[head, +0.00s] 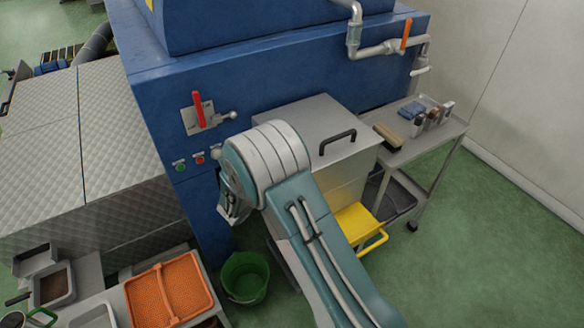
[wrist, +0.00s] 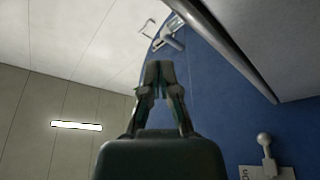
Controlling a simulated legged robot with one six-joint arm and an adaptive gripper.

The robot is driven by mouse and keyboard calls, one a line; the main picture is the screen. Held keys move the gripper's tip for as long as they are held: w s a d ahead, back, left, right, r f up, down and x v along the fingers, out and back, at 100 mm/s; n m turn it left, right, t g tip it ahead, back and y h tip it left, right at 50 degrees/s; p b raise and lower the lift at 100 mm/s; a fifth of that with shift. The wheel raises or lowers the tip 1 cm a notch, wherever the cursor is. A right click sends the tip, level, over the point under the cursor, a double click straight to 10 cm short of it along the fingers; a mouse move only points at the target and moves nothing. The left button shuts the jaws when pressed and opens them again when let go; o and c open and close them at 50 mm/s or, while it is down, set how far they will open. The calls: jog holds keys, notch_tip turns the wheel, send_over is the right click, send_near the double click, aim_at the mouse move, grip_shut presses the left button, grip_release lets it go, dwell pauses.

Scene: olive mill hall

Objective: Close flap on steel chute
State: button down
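A steel box-shaped housing (head: 312,117), which looks like the chute, stands against the blue machine in the head view. Its sloping top carries a black handle (head: 338,141). A yellow panel (head: 357,227) with a yellow bar sticks out low at its front right; I cannot tell whether this or the handled top is the flap. My arm hides the housing's left and lower front. My gripper (head: 232,208) hangs left of the housing, by the blue machine's front, apart from the handle. In the wrist view my gripper's (wrist: 160,72) fingertips are together with nothing visible between them.
A red lever (head: 199,110) and buttons (head: 199,160) are on the blue machine (head: 150,110). A green bucket (head: 245,277) and an orange crate (head: 169,290) stand below left. A steel cart (head: 405,150) with small items stands right. Green floor is free at far right.

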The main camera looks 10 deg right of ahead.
jog(key=s+a+f, duration=0.3)
jog(key=a, duration=0.6)
jog(key=s+d+r+m+g+y, duration=0.1)
jog(key=s+d+r+g+y, duration=0.2)
jog(key=s+d+r+g, duration=0.45)
jog(key=s+d+r+m+g+y, duration=0.15)
jog(key=s+d+r+g, duration=0.3)
jog(key=d, duration=0.65)
jog(key=s+a+r+n+t+y, duration=0.1)
jog(key=s+r+n+t+y, duration=0.1)
jog(key=s+y, duration=0.4)
jog(key=s+a+r+n+t+y, duration=0.1)
jog(key=s+r+n+t+y, duration=0.1)
jog(key=s+y, duration=0.4)
jog(key=s+r+t, duration=0.1)
jog(key=s+r, duration=0.1)
jog(key=s, duration=0.2)
jog(key=shift+s+r, duration=0.25)
jog(key=shift+s, duration=0.1)
